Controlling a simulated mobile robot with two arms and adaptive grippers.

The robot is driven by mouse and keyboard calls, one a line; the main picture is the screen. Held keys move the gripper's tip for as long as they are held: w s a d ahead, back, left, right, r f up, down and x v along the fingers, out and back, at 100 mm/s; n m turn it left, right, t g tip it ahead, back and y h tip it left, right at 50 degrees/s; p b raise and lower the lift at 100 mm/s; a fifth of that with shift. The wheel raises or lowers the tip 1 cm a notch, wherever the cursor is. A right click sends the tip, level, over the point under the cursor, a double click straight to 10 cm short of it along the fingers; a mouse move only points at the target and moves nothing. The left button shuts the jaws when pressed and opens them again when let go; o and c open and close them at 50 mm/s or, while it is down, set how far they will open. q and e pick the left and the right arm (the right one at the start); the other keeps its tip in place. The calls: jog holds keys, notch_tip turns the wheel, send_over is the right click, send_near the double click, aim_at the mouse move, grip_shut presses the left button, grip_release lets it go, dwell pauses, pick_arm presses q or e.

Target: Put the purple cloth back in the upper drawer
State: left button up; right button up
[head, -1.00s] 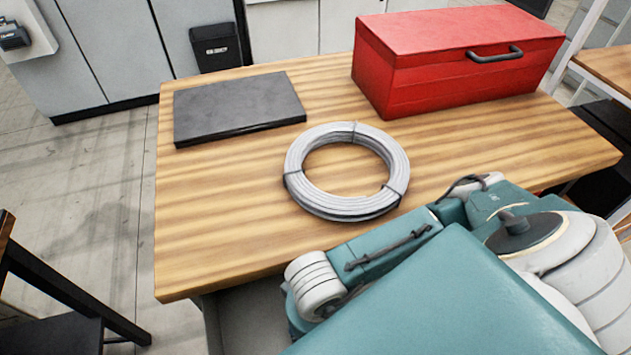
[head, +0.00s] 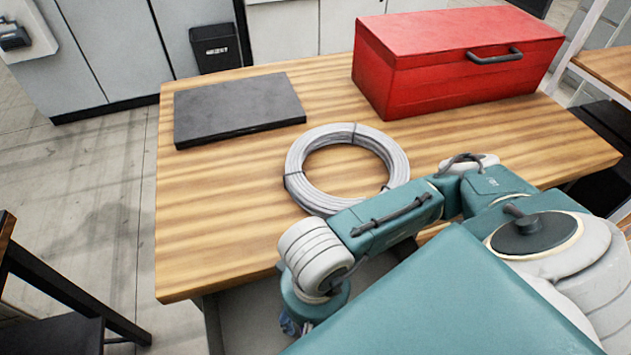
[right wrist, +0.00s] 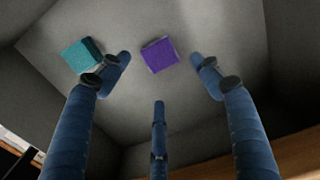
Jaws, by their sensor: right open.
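The purple cloth (right wrist: 159,55) shows in the right wrist view as a small folded square on the grey floor of an open drawer (right wrist: 190,125). A teal folded piece (right wrist: 82,55) lies to its left. My right gripper (right wrist: 160,64) is open, its blue fingers spread around the cloth's place in the picture, with nothing between them; I cannot tell how far off the cloth is. In the head view, the drawer (head: 243,325) shows below the table's front edge, and my right gripper (head: 290,325) is mostly hidden by my arm. My left gripper is not in view.
On the wooden table (head: 215,220) lie a coil of grey cable (head: 300,165), a dark flat slab (head: 240,108) and a red toolbox (head: 445,70). My right arm overlaps the coil's near side in the picture. The table's left front area is clear.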

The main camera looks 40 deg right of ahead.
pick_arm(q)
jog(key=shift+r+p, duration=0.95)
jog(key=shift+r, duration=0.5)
pick_arm(e)
jog(key=shift+r, duration=1.55)
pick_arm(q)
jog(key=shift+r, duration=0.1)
pick_arm(e)
jog(key=shift+r, duration=0.1)
